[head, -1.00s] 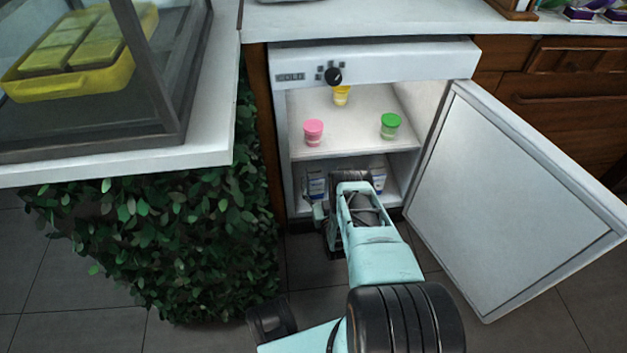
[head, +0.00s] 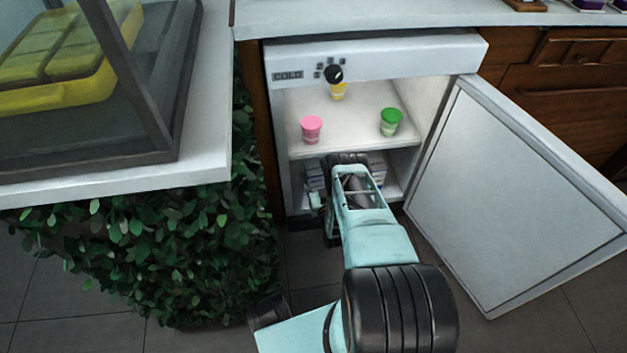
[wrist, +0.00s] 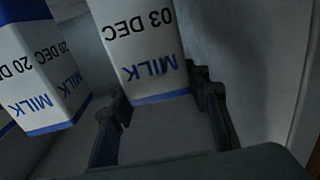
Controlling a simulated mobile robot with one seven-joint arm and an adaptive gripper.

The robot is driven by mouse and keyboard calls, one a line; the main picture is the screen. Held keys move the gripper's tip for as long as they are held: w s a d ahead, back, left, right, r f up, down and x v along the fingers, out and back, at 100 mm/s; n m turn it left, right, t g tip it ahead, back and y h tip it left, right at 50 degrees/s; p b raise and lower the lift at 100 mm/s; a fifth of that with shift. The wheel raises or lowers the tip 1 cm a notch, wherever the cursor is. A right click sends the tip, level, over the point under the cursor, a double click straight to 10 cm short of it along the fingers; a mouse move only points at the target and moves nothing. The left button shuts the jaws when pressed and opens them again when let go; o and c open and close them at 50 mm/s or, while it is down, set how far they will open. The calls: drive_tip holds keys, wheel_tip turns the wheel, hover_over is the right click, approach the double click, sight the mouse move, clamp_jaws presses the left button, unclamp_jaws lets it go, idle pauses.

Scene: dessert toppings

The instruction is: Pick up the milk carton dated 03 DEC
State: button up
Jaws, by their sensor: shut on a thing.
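The milk carton dated 03 DEC (wrist: 142,45) is white with a blue band and appears upside down in the wrist view. My gripper (wrist: 160,105) is shut on it, with a dark finger on each side. Another milk carton, dated 20 DEC (wrist: 45,65), stands beside it at the left of the wrist view. In the head view my gripper (head: 347,162) reaches into the lower compartment of the open cold cabinet (head: 375,57). There the cartons show only in part beside my gripper, and their dates cannot be read.
The cabinet door (head: 510,190) stands open to the right. Leafy greenery (head: 150,260) and a counter corner (head: 120,185) are on the left.

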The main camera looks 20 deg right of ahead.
clamp_jaws()
drive_tip(key=shift+w+r, duration=0.1)
drive_tip(key=shift+r, duration=0.1)
